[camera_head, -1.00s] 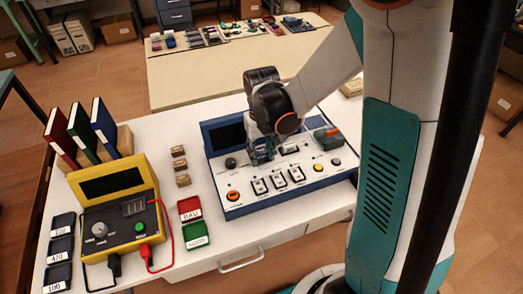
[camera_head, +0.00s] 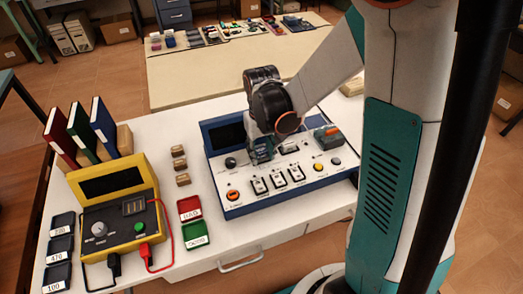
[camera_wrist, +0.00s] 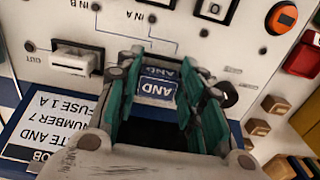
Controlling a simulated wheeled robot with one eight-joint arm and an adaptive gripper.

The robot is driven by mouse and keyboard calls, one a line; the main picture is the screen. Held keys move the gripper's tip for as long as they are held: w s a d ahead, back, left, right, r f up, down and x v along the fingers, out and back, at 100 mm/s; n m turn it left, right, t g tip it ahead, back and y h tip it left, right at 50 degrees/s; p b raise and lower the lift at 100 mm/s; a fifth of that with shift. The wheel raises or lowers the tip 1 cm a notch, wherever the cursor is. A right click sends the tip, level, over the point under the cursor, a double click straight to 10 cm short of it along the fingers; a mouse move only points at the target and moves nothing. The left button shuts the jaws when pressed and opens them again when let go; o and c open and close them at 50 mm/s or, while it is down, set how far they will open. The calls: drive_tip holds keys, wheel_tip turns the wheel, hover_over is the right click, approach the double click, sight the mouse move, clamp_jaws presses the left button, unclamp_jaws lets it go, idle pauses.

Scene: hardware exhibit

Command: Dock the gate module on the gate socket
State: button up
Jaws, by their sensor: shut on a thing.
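The gate module (camera_wrist: 157,89) is a small blue block with a white "AND" label, upside down in the wrist view. My gripper (camera_wrist: 160,78) is shut on it, with teal fingers on its two sides. In the head view my gripper (camera_head: 262,152) is low over the middle of the blue-framed console (camera_head: 290,201), and its fingers hide the module. The gate socket is not seen clearly; the module and fingers cover the panel there. I cannot tell whether the module is seated or just above the panel. Printed lines from "IN A" and "IN B" run towards the module.
A white slotted block (camera_wrist: 77,58) marked "OUT" is close beside the fingers. White switches (camera_head: 278,181) and an orange button (camera_head: 233,195) line the console's front. A job card (camera_wrist: 38,125) reads "AND".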

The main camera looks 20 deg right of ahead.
sight(261, 153)
drive_tip(key=shift+f+b, duration=0.55)
drive_tip(key=shift+f, duration=0.05)
idle(0.5)
drive_tip(key=o, duration=0.7)
wheel_tip(261, 153, up, 11)
drive_tip(key=p, duration=0.8)
drive_tip(key=shift+r, duration=0.1)
idle(0.6)
